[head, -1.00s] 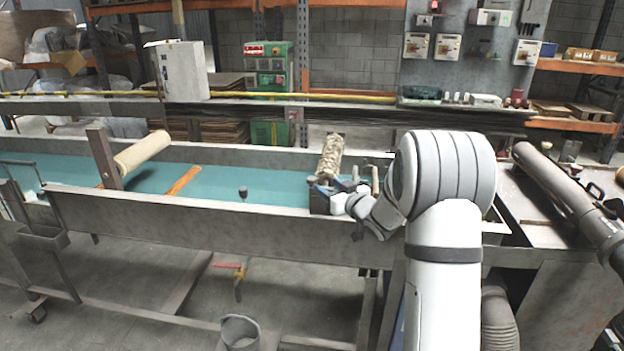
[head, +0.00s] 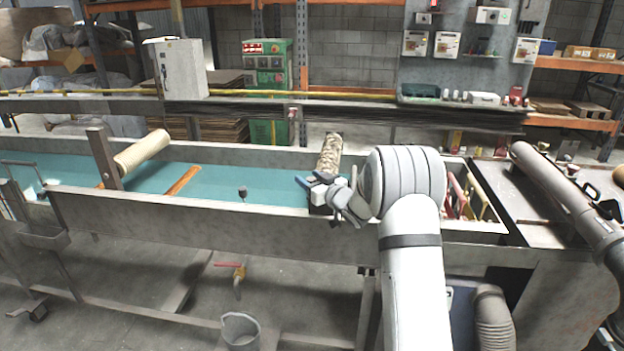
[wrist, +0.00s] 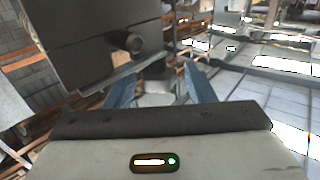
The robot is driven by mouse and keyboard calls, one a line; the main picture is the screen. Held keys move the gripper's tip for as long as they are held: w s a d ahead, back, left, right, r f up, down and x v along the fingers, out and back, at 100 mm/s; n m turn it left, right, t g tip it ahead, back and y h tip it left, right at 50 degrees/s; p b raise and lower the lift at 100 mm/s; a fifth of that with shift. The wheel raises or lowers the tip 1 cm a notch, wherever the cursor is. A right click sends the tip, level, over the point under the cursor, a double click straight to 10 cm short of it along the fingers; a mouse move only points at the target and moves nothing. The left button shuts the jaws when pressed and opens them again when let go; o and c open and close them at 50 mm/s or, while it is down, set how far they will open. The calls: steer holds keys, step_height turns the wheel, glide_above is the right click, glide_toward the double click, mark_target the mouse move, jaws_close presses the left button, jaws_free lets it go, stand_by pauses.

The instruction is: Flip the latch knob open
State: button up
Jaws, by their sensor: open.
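In the wrist view, the blue fingers of my gripper (wrist: 160,90) are spread. A round knob (wrist: 133,43) sticks out of a grey metal block (wrist: 85,45) above and left of them. I cannot tell whether both views show the same knob. A small grey part, blurred, shows between the fingertips.
The long metal trough (head: 170,222) holds teal liquid or lining. A pale mesh-wrapped roll (head: 330,153) lies just behind my gripper. A cream roller (head: 142,151) and an orange bar (head: 183,180) are further left. The rim between my gripper and the dark knob looks clear.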

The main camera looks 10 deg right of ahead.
steer(key=shift+c, duration=0.3)
steer(key=shift+d, duration=0.1)
steer(key=c, duration=0.9)
